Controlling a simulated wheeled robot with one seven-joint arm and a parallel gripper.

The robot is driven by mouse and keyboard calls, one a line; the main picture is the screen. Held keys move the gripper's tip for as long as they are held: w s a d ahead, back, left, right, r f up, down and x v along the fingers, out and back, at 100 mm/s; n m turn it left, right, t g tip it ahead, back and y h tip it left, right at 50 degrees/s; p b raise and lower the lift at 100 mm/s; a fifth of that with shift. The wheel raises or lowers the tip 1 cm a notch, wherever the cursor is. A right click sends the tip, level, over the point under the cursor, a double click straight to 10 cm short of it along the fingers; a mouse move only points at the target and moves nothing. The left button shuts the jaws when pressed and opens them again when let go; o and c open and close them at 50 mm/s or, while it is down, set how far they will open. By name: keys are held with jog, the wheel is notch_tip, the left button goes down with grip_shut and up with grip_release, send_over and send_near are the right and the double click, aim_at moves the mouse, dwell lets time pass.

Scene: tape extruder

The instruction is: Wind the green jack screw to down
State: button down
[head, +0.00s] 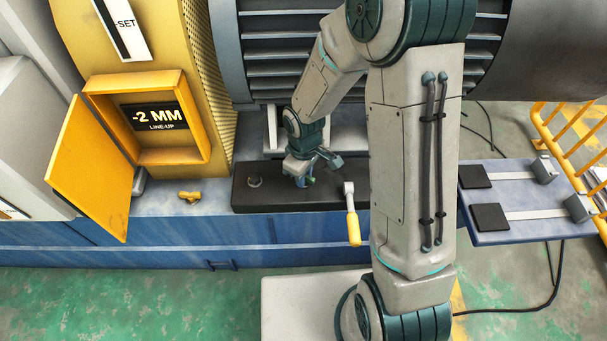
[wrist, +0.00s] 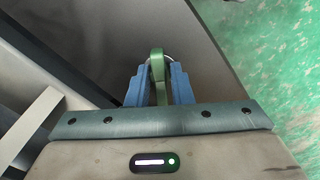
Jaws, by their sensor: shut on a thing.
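The green jack screw (wrist: 157,70) shows in the wrist view, with a rounded green top between the blue fingertips and a pale ring around it. My gripper (wrist: 158,88) is shut on it. In the head view my gripper (head: 303,178) points down over the black block (head: 338,193), and a bit of green shows at its fingertips. My wrist hides most of the screw there, so its height cannot be told.
A yellow-handled tool (head: 352,222) stands at the block's right front edge. A grey bolt (head: 254,182) is on the block's left. A yellow knob (head: 190,196) and an open yellow box door (head: 90,170) are further left. A blue plate (head: 525,225) with clamps is at right.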

jog(key=shift+n+p, duration=0.3)
jog(key=shift+n, duration=0.8)
jog(key=n+p, duration=0.2)
jog(key=n, duration=0.1)
jog(key=shift+r+n, duration=0.15)
jog(key=shift+n, duration=0.15)
jog(key=c, duration=1.4)
grip_release()
notch_tip(320, 180, up, 8)
jog(key=p, duration=0.7)
